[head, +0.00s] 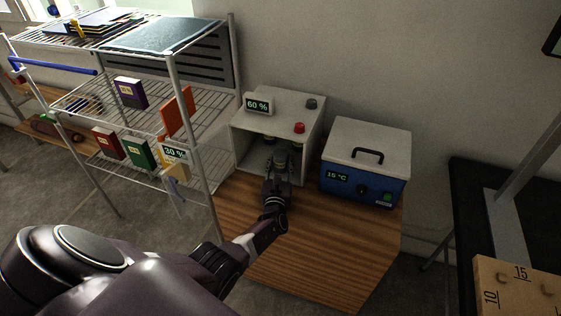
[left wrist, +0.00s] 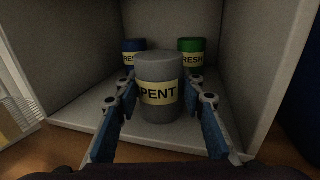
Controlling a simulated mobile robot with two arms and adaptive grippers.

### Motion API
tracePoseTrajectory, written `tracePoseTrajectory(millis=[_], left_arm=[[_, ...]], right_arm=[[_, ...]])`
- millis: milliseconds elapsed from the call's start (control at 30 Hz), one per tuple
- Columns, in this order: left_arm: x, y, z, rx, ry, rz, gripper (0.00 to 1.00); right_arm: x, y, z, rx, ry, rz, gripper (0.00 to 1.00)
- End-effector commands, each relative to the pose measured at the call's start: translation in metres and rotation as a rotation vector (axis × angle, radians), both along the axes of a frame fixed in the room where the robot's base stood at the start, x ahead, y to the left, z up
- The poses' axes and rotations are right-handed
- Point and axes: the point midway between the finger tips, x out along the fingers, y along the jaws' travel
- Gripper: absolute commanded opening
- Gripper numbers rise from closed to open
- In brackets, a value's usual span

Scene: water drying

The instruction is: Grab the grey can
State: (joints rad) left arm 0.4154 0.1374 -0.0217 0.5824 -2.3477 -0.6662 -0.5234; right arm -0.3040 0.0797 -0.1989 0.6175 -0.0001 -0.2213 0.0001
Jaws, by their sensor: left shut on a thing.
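The grey can (left wrist: 160,75) stands upright on the floor of an open white cabinet. Its yellow label reads "PENT", with the rest of the word out of sight. My left gripper (left wrist: 162,108) reaches into the cabinet and is shut on the can, one finger on each side. In the head view my left gripper (head: 281,160) is at the opening of the white cabinet (head: 313,125), and it mostly hides the can there. My right gripper is not in view.
A blue can (left wrist: 133,45) and a green can (left wrist: 192,47) stand behind the grey can. A blue box with a white lid (head: 364,160) stands right of the cabinet on a wooden table (head: 325,250). A wire rack (head: 182,100) with several small boxes stands left.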

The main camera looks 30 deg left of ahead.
Motion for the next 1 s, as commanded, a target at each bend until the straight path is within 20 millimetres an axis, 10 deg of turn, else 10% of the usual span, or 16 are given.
tracePoseTrajectory(millis=[567, 1000], left_arm=[[-0.004, 0.000, 0.010, 0.001, -0.003, 0.000, 0.00], [-0.020, -0.005, 0.071, 0.000, 0.001, 0.000, 0.00]], right_arm=[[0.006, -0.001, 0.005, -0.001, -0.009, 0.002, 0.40], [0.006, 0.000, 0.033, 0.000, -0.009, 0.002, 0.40]])
